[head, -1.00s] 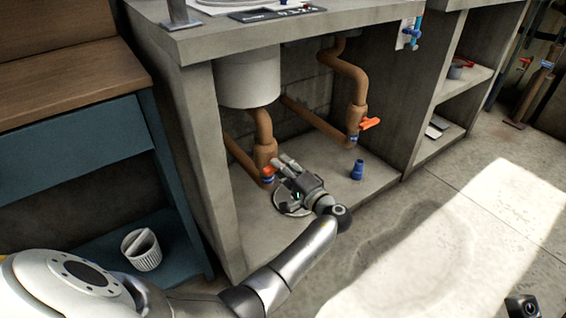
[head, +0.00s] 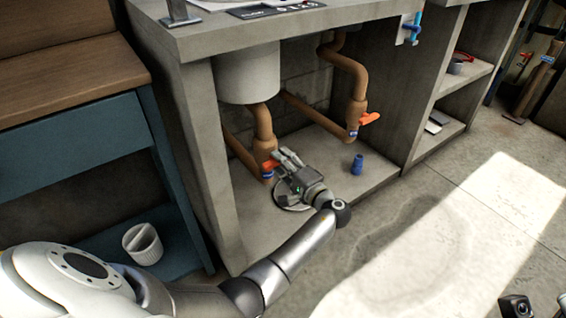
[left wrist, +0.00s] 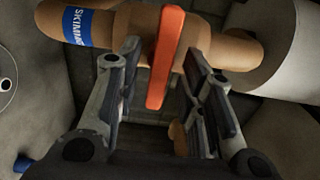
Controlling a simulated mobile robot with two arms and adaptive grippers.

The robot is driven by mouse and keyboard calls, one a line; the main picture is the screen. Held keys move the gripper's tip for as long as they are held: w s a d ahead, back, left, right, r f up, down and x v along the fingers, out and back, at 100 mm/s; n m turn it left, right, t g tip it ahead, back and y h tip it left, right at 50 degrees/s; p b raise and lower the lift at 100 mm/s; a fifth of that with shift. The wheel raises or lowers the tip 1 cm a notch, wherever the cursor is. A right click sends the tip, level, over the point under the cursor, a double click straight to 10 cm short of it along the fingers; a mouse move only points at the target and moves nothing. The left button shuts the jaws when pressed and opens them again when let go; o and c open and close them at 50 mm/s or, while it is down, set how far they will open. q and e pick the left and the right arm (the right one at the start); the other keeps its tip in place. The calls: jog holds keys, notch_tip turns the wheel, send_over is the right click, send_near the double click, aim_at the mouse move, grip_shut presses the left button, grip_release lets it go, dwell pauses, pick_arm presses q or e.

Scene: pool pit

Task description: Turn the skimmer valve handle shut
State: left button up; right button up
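The skimmer valve handle is an orange lever (head: 270,164) on the left brown pipe (head: 264,128) under the counter. In the left wrist view the lever (left wrist: 165,60) lies between my two open fingers, with a gap visible on both sides. A blue label (left wrist: 91,27) with partly visible text starting "SKIMM" wraps the pipe beside it. My left gripper (head: 284,155) is beside this lever in the head view, reaching in from the front. Dark parts, probably of my right gripper (head: 538,305), show at the bottom right corner, mostly cut off.
A second orange handle (head: 369,119) is on the right pipe. A blue fitting (head: 357,164) stands on the cabinet floor. A white-grey cylinder (head: 247,78) hangs above the left pipe. Concrete side walls bound the opening. A round metal cover (head: 284,205) lies under my gripper.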

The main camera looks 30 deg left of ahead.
pick_arm(q)
jog(key=shift+d, duration=0.1)
jog(key=v, duration=0.7)
jog(key=shift+d, duration=0.2)
jog(key=shift+s, duration=0.1)
